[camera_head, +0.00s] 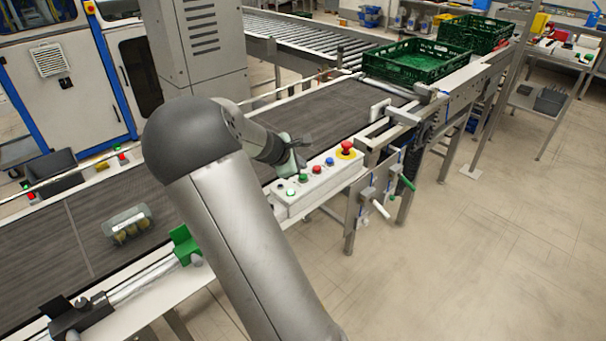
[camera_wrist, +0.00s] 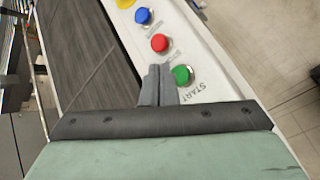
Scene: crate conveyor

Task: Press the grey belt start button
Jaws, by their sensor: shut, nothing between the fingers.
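The start button is a green button (camera_wrist: 182,75) with the word START printed beside it in the wrist view. In the head view this green button (camera_head: 303,178) sits on the white control box (camera_head: 322,184) beside the grey belt (camera_head: 335,108). My gripper (camera_wrist: 158,70) is shut and empty. In the wrist view its fingertips lie just left of the green button and leave it largely uncovered. In the head view my gripper (camera_head: 298,158) is over the box's belt-side edge. Whether the fingertips touch the box cannot be told.
A red button (camera_head: 317,169), a blue button (camera_head: 329,161) and a red emergency stop (camera_head: 346,148) share the box. A green lamp (camera_head: 290,192) glows at its near end. A clear container (camera_head: 128,227) lies on the belt at left. Green crates (camera_head: 418,80) stand at the back.

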